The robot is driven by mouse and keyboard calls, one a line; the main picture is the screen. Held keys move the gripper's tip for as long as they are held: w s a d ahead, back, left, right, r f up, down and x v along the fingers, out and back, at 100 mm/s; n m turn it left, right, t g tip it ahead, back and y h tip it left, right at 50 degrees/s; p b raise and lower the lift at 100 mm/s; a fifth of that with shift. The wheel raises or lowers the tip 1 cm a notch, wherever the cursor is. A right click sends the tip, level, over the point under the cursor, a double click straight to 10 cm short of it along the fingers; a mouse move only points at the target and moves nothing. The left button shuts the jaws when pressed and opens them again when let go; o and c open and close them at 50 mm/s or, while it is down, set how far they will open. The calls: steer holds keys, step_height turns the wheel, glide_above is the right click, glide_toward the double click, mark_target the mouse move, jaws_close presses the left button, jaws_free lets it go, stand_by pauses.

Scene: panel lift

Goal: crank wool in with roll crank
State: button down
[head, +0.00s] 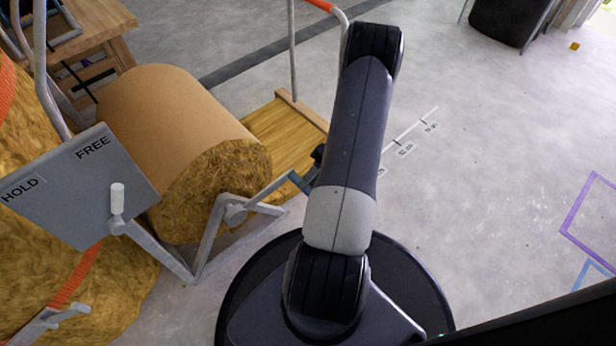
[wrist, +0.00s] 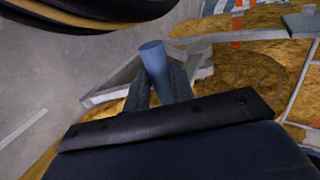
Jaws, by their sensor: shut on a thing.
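The wool roll (head: 180,115), wrapped in brown paper with yellow-brown wool at its end, lies on a grey metal stand at the left in the head view. The roll crank (head: 268,190) is a grey arm reaching from a hub at the roll's near end toward my arm. In the wrist view, the crank's blue-grey handle (wrist: 155,60) stands between the two dark fingers of my gripper (wrist: 160,85), which is shut on it. In the head view my arm hides most of the gripper and handle.
A grey plate marked HOLD and FREE (head: 75,185) with a white-knobbed lever (head: 117,200) stands left of the crank. A larger wool bundle (head: 95,300) with orange straps is at the far left. A marked scale (head: 405,135) lies on the floor.

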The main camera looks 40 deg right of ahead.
steer(key=shift+f, duration=0.45)
steer(key=c, duration=1.2)
jaws_free()
steer(key=shift+r, duration=0.1)
steer(key=shift+d, duration=0.1)
steer(key=p+v, duration=0.3)
steer(key=v, duration=0.7)
steer(key=shift+d+r+p, duration=0.25)
steer(key=shift+d+p, duration=0.05)
steer(key=shift+p, duration=0.05)
steer(key=shift+c, duration=0.2)
